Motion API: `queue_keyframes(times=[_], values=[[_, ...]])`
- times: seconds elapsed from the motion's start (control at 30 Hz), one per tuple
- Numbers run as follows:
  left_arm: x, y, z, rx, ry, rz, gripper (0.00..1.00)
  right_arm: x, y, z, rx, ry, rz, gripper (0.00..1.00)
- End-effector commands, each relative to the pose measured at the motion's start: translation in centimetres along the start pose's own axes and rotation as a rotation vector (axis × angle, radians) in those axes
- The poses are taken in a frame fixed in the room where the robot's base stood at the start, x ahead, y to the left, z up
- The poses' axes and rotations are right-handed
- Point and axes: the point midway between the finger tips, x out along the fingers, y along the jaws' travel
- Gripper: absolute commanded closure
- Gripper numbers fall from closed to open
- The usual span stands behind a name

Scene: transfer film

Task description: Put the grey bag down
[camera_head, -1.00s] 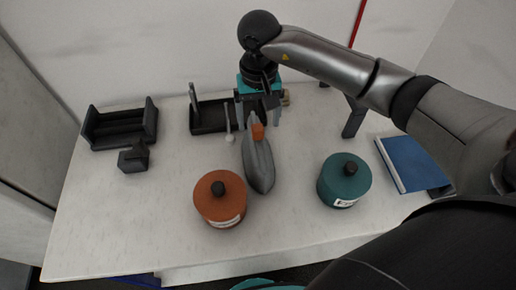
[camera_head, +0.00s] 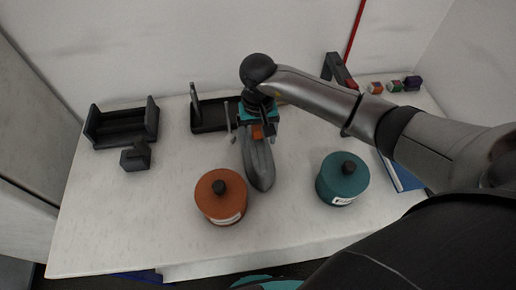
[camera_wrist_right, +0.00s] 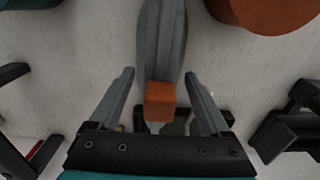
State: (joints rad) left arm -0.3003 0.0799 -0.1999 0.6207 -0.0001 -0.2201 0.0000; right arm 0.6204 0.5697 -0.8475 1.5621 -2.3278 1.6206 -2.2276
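The grey bag (camera_head: 259,165) is long and narrow and lies on the white table, with an orange piece (camera_head: 257,131) at its far end. My right gripper (camera_head: 258,139) is over that end. In the right wrist view, the fingers of my right gripper (camera_wrist_right: 160,76) stand apart on either side of the orange piece (camera_wrist_right: 160,102), with a gap visible on each side. The grey bag (camera_wrist_right: 163,40) runs on beyond the fingertips. Its far end is partly hidden by the gripper in the head view. My left gripper is not in view.
Dark holders (camera_head: 122,127) and a small dark block (camera_head: 135,157) are at left. A blue book (camera_head: 402,176) and several small boxes (camera_head: 394,86) are at right.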

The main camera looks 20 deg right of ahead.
Motion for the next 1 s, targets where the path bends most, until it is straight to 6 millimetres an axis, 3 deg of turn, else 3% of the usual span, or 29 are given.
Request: queue_keyframes(times=[0.07,0.7,1.0], values=[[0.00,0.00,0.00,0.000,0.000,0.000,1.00,-0.03,0.00,-0.01,0.000,0.000,0.000,0.30],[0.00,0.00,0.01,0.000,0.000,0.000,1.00,-0.07,0.01,-0.02,0.000,0.000,0.000,1.00],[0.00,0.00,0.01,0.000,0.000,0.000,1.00,-0.08,0.02,-0.03,0.001,0.000,0.000,1.00]])
